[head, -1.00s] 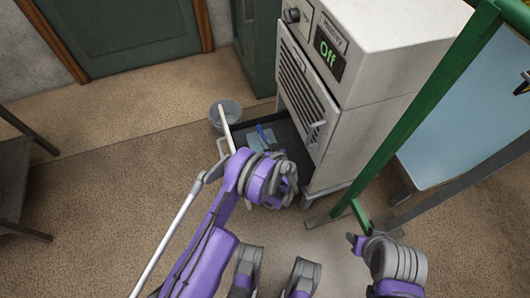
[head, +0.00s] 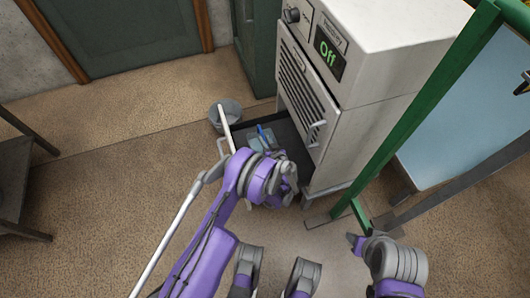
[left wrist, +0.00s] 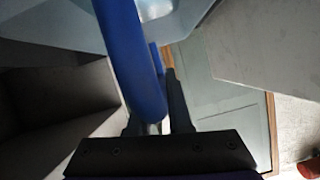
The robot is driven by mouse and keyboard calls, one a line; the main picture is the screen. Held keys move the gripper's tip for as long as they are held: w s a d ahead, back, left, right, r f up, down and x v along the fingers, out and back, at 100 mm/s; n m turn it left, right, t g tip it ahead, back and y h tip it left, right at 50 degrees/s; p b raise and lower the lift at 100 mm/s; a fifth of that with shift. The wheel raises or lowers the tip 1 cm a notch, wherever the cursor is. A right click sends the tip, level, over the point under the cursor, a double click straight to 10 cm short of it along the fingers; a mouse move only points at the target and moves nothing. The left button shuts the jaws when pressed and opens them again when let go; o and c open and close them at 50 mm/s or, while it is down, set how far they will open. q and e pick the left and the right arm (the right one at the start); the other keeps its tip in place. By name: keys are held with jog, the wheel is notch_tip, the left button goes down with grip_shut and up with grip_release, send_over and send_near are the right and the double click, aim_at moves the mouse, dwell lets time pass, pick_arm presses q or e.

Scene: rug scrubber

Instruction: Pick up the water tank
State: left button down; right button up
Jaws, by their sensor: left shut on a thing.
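The water tank (head: 257,137), a pale bluish see-through vessel with a blue handle, is in the dark tray beside the white machine. My left gripper (head: 266,148) reaches down to it and hides much of it in the head view. In the left wrist view, my left gripper (left wrist: 157,115) is shut on the blue handle (left wrist: 133,45), which runs between its fingers. Part of the clear tank (left wrist: 55,22) shows at the top left there. My right arm's hand (head: 390,258) is at the lower right, away from the tank; its jaw state is unclear.
The white machine (head: 385,45) with an "Off" display stands just right of the tray (head: 290,140). A grey bucket (head: 228,112) and a white pole (head: 227,130) are close on the left. A green-framed board (head: 415,110) stands at right.

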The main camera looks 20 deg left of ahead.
pick_arm(q)
notch_tip(320, 180, up, 10)
jog(key=shift+r+p, duration=0.1)
jog(key=shift+p, duration=1.05)
jog(key=s+r+m+t+h+p, duration=0.1)
jog(key=r+p, duration=0.7)
jog(key=r, duration=1.3)
jog(key=s+r+m+t+h+p, duration=0.1)
jog(key=s+r+m+h+p, duration=0.2)
jog(key=r, duration=1.8)
jog(key=s+p, duration=0.3)
jog(key=p, duration=0.3)
jog(key=shift+s+a+r+h+p, duration=0.2)
jog(key=shift+a+r+h+p, duration=0.05)
jog(key=shift+h+p, duration=0.05)
pick_arm(e)
notch_tip(320, 180, up, 23)
jog(key=w+t, duration=0.1)
jog(key=shift+w+f, duration=0.15)
jog(key=shift+w, duration=0.15)
